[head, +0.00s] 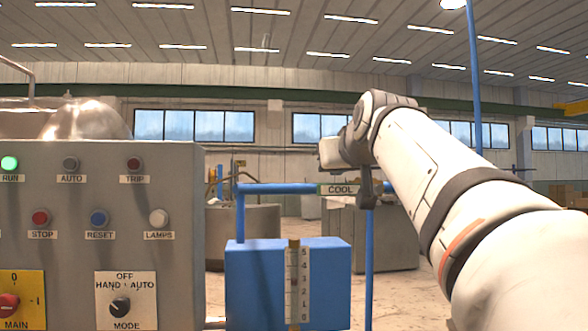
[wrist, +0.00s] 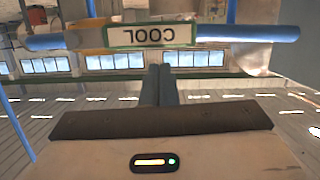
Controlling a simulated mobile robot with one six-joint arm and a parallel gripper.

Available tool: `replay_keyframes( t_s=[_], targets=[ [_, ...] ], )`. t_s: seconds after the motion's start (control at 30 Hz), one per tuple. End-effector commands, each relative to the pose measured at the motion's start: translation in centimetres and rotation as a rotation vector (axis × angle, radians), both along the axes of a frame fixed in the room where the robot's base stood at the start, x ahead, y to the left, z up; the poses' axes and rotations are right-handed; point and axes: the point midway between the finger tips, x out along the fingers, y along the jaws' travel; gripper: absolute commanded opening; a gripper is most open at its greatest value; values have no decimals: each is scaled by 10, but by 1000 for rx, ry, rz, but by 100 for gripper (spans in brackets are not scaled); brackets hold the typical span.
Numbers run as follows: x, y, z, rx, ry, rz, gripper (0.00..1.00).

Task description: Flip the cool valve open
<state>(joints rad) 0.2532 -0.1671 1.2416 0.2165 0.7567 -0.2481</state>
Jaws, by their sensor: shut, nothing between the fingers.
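The COOL label (head: 341,189) is a pale plate on a horizontal blue pipe (head: 280,188) in the head view. In the wrist view the COOL label (wrist: 153,34) appears upside down on the blue pipe (wrist: 235,33), with a brass-coloured part (wrist: 87,37) at its left end. I cannot make out a separate valve lever or its position. My gripper (head: 367,200) is at the right end of the label in the head view. In the wrist view my gripper (wrist: 160,70) has its dark fingers together and empty, pointing at the pipe just beyond the label's edge. Contact cannot be told.
A grey control panel (head: 90,215) with buttons and switches fills the left. A blue box (head: 250,285) with a scaled gauge (head: 297,285) stands below the pipe. A vertical blue pipe (head: 369,265) runs below my gripper. Floor shows to the right.

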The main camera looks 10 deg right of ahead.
Motion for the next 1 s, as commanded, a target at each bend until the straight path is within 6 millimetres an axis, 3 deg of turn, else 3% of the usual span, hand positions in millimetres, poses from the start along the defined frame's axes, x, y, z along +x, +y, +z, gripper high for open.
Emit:
replay_keyframes(
  t_s=[0.03, 0.17, 0.23, 0.4, 0.6, 1.0],
  targets=[
    [0, 0, 15, 0, -1, 1, 0],
    [0, 1, 37, -1, -2, 1, 0],
    [-22, 2, 31, -2, -7, -1, 0],
    [-60, 5, 40, -2, -6, -2, 0],
    [-88, 8, 48, -1, -5, -2, 0],
    [-97, 10, 50, -1, -2, 1, 0]
  ],
)
